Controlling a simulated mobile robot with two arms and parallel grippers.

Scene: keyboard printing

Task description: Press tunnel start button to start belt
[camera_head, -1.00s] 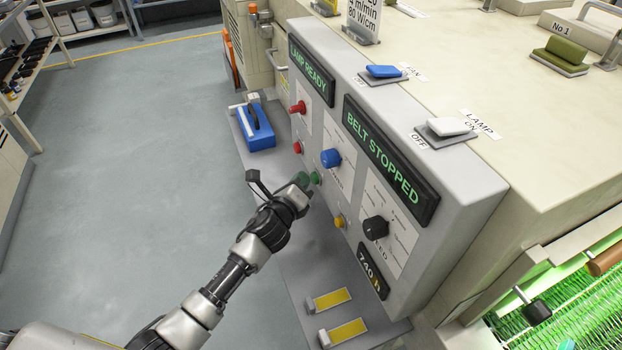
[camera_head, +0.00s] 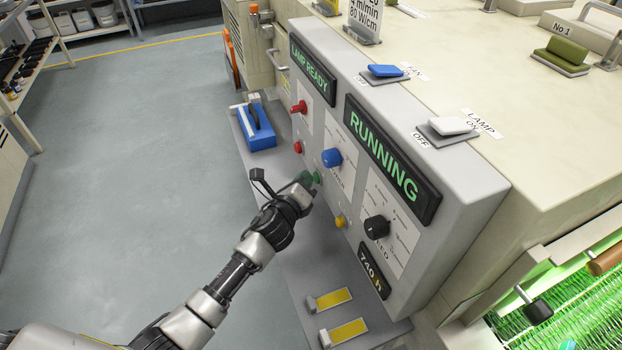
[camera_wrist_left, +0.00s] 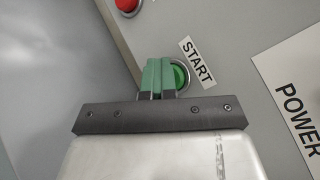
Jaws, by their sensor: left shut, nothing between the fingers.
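The tunnel's control panel (camera_head: 410,262) faces my left arm in the head view. Its green start button (camera_head: 317,178) shows just beyond my left gripper (camera_head: 305,181). In the left wrist view the start button (camera_wrist_left: 180,76) sits beside the START label (camera_wrist_left: 196,62), partly hidden by the fingers. My left gripper (camera_wrist_left: 156,76) is shut and empty, its green fingertips at the button; I cannot tell whether they still touch it. The belt display (camera_head: 383,150) reads RUNNING in green. My right gripper is not in view.
A red button (camera_head: 298,147), a blue knob (camera_head: 331,158), a yellow button (camera_head: 341,222) and a black knob (camera_head: 376,227) surround the start button. A blue box (camera_head: 258,137) stands on the ledge. The lamp display (camera_head: 309,73) reads LAMP READY. Open floor lies to the left.

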